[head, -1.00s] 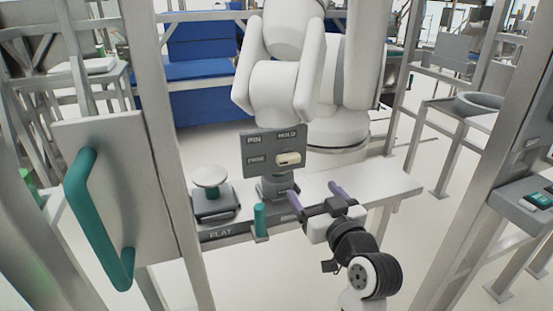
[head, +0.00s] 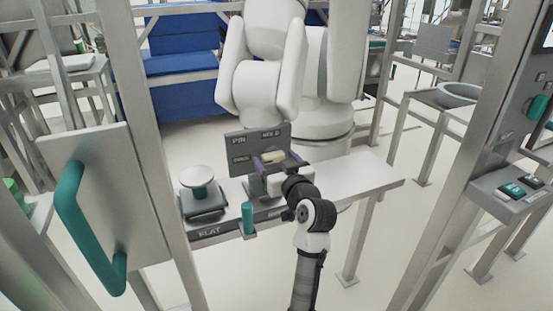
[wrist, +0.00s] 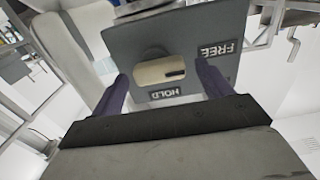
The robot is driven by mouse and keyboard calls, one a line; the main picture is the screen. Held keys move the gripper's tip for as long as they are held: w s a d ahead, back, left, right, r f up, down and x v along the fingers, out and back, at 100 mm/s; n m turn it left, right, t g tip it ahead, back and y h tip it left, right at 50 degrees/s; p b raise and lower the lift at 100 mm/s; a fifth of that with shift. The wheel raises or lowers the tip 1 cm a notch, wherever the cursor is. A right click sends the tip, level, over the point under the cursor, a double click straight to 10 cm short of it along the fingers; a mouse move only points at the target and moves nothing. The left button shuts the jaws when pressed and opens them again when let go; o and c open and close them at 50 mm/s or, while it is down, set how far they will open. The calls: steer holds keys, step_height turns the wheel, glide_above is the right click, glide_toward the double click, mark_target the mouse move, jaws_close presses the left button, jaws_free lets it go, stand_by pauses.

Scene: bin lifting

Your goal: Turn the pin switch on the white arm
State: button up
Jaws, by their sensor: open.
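The pin switch is a cream, oblong knob (head: 273,157) on a grey panel (head: 240,143) mounted below the white arm (head: 255,85). The panel is lettered PIN, HOLD and FREE. In the wrist view the knob (wrist: 158,72) lies roughly level, a dark mark at its right end on the side of the FREE label (wrist: 220,49); the HOLD label (wrist: 165,94) is upside down below it. My gripper (head: 275,164) is open in front of the panel. In the wrist view its purple fingers (wrist: 162,76) stand on either side of the knob, with gaps; I cannot tell the depth.
A grey bench (head: 350,173) runs under the panel. A round white pad on a block (head: 198,180) and a teal peg (head: 248,217) stand left of my gripper. A post and a panel with a teal handle (head: 85,230) are at left; a button box (head: 515,190) is at right.

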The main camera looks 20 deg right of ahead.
steer(key=c, duration=1)
steer(key=m+p, duration=0.1)
steer(key=m, duration=0.1)
steer(key=m+p, duration=0.1)
steer(key=shift+r+m, duration=0.2)
steer(key=shift+m, duration=0.2)
steer(key=m+p, duration=0.3)
steer(key=m, duration=0.2)
steer(key=shift+d+m+p, duration=0.2)
steer(key=shift+m+p, duration=0.1)
steer(key=shift+p, duration=0.05)
steer(key=m+p, duration=0.3)
steer(key=m, duration=0.2)
steer(key=shift+d+p, duration=0.1)
steer(key=shift+p, duration=0.3)
steer(key=shift+d+f+m+p, duration=0.15)
steer(key=shift+m+p, duration=1)
steer(key=shift+m, duration=0.65)
